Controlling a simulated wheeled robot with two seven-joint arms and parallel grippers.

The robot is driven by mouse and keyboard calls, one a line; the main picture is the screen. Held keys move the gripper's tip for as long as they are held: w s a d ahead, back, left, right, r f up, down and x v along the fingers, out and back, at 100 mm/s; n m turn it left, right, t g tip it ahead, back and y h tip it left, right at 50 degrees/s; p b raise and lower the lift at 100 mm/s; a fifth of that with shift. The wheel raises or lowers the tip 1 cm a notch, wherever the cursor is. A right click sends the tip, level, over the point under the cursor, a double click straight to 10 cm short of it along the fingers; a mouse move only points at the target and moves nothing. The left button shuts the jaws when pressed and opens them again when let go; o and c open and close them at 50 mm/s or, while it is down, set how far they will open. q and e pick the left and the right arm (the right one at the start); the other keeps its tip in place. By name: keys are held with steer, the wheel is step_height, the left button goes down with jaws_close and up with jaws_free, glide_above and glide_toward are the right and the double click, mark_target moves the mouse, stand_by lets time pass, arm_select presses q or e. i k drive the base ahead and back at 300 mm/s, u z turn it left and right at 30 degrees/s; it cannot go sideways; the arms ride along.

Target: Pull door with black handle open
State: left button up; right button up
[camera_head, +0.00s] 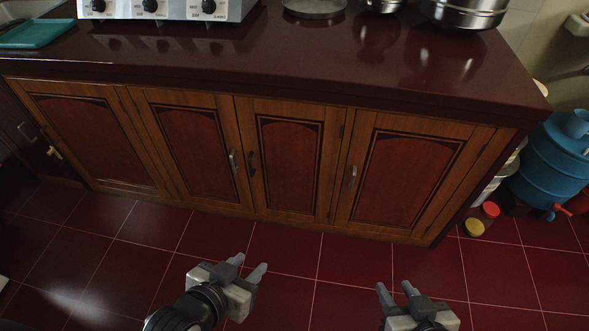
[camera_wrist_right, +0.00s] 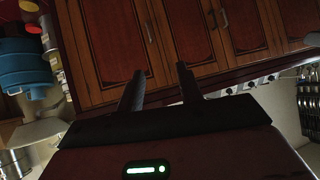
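The door with the black handle (camera_head: 290,158) is a wooden cabinet door with a red panel, closed, second from the right in the head view. Its black handle (camera_head: 251,163) is on its left edge, beside a silver handle (camera_head: 234,161) on the neighbouring door. The door also shows in the right wrist view (camera_wrist_right: 187,32), which is turned over. My left gripper (camera_head: 250,265) is open and empty, over the floor in front of the cabinet. My right gripper (camera_head: 394,290) is open and empty, further right. Both are apart from the doors.
The dark red countertop (camera_head: 300,65) overhangs the cabinet and carries a stove (camera_head: 170,10) and steel pots (camera_head: 465,14). A blue water container (camera_head: 553,160) and small jars (camera_head: 482,220) stand right of the cabinet. The tiled floor (camera_head: 320,255) before the doors is clear.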

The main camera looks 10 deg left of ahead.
mark_target(292, 149)
steer(key=z, duration=1.8)
steer(key=k, duration=1.4)
steer(key=u, duration=2.2)
steer(key=i, duration=0.5)
steer(key=z, duration=0.05)
